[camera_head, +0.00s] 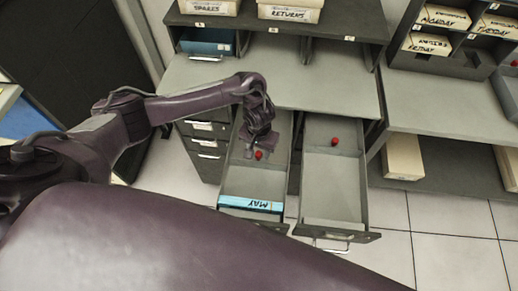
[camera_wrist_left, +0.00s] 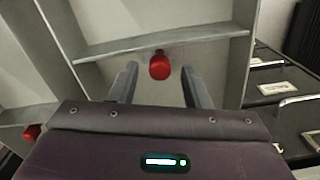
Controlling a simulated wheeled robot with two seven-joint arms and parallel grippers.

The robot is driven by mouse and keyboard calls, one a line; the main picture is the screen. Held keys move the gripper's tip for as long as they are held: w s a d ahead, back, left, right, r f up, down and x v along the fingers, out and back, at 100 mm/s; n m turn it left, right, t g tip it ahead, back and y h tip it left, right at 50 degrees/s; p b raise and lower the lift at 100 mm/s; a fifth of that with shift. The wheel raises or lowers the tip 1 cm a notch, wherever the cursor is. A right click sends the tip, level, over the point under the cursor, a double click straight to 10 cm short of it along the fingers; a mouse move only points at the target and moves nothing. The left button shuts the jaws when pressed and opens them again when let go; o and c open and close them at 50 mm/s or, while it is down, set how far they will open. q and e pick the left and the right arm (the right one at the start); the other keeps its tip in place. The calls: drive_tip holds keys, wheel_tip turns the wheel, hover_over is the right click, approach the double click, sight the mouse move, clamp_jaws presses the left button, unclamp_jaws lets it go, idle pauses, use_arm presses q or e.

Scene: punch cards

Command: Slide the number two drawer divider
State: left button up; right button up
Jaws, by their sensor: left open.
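Two drawers stand pulled out, each with a grey cross divider bearing a red knob. The left drawer's divider has its red knob (camera_head: 258,155) near my left gripper (camera_head: 264,147). In the wrist view this knob (camera_wrist_left: 159,65) sits between the open finger ends, in front of the divider plate (camera_wrist_left: 205,38). I cannot tell if the fingers touch it. The right drawer's divider has its own red knob (camera_head: 335,141), which also shows at the wrist view's left edge (camera_wrist_left: 32,132). I cannot tell which drawer is number two. My right gripper is out of view.
A blue-fronted piece marked MAY (camera_head: 250,204) is at the left drawer's front. The right drawer's front (camera_head: 337,234) has a handle. Shut drawers (camera_head: 208,143) are at left. Boxes marked SPARES (camera_head: 208,7) and RETURNS (camera_head: 290,12) stand on the shelf above.

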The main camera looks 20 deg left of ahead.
sight(259, 152)
use_arm(q)
wheel_tip(259, 152, up, 7)
drive_tip(key=shift+w+f+p, duration=0.1)
drive_tip(key=shift+p, duration=0.55)
drive_tip(key=shift+r, duration=0.4)
drive_tip(key=shift+f, duration=0.1)
